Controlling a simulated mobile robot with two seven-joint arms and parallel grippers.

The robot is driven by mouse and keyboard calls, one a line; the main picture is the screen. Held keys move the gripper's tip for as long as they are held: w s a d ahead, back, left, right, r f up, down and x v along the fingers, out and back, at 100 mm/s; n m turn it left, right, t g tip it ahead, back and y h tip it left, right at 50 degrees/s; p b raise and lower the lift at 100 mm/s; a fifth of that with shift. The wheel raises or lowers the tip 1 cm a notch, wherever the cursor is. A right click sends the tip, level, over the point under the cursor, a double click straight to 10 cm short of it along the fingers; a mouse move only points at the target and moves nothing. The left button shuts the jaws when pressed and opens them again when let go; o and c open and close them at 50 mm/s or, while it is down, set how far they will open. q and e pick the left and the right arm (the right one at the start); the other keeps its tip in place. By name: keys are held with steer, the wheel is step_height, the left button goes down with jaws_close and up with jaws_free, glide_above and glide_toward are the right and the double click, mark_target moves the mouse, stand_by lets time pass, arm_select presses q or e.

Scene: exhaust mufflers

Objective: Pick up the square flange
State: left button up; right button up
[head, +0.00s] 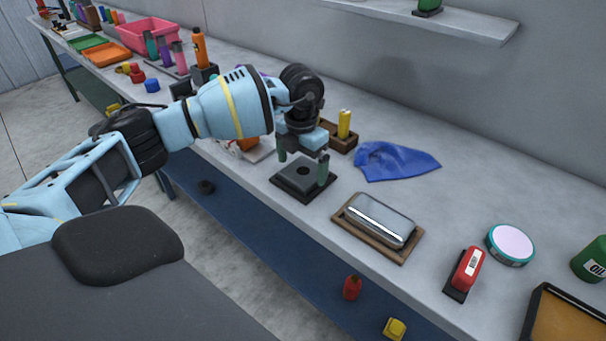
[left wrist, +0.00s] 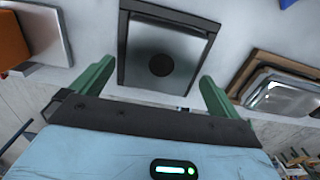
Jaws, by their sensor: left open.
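The square flange (head: 291,178) is a dark grey square plate with a round hole in the middle. It lies flat in a black holder (head: 283,186) near the bench's front edge. In the left wrist view the flange (left wrist: 180,48) is at the top middle, just beyond the fingers. My left gripper (head: 302,168) is over the flange, with its green fingers pointing down and spread apart, nothing between them. In the left wrist view its fingers (left wrist: 152,82) are on either side below the flange. I cannot tell whether they touch it. My right gripper is not in view.
On the bench (head: 335,190), a silver muffler (head: 380,220) sits on a wooden tray to the right. A blue cloth (head: 395,161) and a wooden box (head: 338,142) with yellow items are behind. A red item (head: 468,268) stands further right. Bare bench surrounds the holder's right side.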

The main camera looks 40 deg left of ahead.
arm_select(q)
steer(key=shift+f, duration=0.9)
steer(key=shift+w+r, duration=0.1)
steer(key=c, duration=1.4)
steer(key=shift+o, duration=0.2)
steer(key=shift+r, duration=0.1)
steer(key=shift+r, duration=0.3)
steer(key=r, duration=0.1)
steer(key=s+r, duration=0.1)
steer(key=shift+d+r, duration=0.2)
steer(key=shift+r, duration=0.2)
steer(key=s+d, duration=0.3)
steer(key=s, duration=0.3)
steer(key=s+d+r, duration=0.1)
steer(key=s+d, duration=0.2)
steer(key=s, duration=0.4)
steer(key=shift+s+d+r, duration=0.2)
steer(key=shift+d, duration=0.15)
